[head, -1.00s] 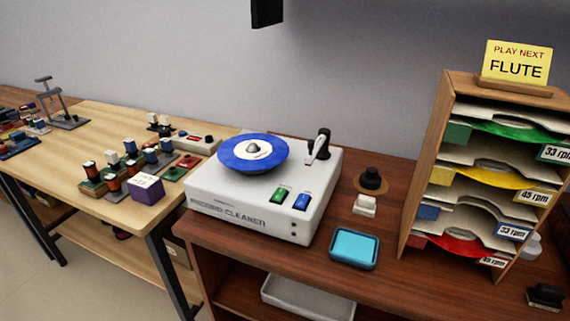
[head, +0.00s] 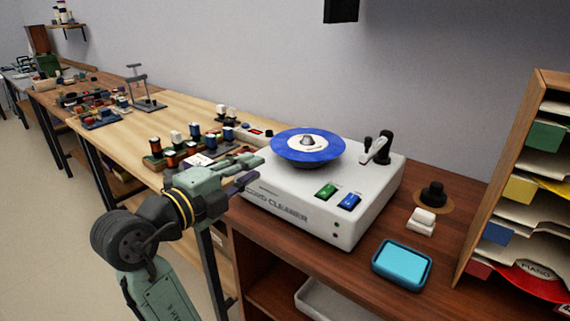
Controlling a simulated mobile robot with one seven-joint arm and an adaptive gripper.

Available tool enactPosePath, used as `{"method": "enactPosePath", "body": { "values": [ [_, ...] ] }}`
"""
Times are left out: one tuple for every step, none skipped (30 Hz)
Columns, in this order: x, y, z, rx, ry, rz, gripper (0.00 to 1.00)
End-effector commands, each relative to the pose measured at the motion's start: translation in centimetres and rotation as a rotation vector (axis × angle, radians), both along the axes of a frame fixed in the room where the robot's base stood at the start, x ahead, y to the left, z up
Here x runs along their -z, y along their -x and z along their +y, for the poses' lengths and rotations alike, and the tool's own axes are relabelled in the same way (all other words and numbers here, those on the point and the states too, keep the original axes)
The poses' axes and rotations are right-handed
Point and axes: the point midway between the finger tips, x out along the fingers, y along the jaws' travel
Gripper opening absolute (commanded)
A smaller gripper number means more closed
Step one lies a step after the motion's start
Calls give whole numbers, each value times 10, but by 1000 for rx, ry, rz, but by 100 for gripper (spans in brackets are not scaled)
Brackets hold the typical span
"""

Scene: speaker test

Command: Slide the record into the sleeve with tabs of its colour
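The blue record (head: 285,150) lies flat on the white record cleaner (head: 290,212), with a knob at its centre. The wooden sleeve rack (head: 497,175) stands at the right, cut off by the picture edge. Its pale sleeves carry a green tab (head: 546,136), a yellow tab (head: 519,189), a blue tab (head: 497,233) and a red tab (head: 478,269). My gripper (head: 256,168) is at the left of the cleaner, pointing right. Its fingers are apart with nothing between them, and it is clear of the record in the picture.
On the cleaner are a green button (head: 326,191), a blue button (head: 349,202) and a small arm (head: 376,150). A blue tray (head: 402,265), a white block (head: 422,220) and a black knob-like item (head: 433,195) stand between cleaner and rack. Spools (head: 170,160) crowd the left bench.

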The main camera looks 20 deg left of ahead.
Motion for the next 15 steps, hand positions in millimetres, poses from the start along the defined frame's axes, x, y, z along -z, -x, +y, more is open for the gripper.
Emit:
{"method": "enactPosePath", "body": {
  "values": [
    [5,0,-5,26,-25,9,18],
    [6,-1,-7,34,-33,12,18],
    [7,-2,-9,42,-41,14,18],
    [7,-4,-10,45,-43,15,18],
    [7,-6,-11,46,-43,15,18],
    [7,-10,-12,45,-42,15,18],
    [7,-14,-13,44,-42,15,18],
    [8,-17,-15,44,-41,16,18],
    [8,-22,-17,44,-42,14,18],
    [8,-27,-19,44,-41,15,18],
    [8,-31,-20,44,-41,16,18],
    [9,-37,-22,44,-41,15,18],
    [9,-41,-23,43,-40,15,18],
    [10,-45,-25,43,-41,16,18],
    [10,-51,-27,44,-40,16,18]
  ]
}}
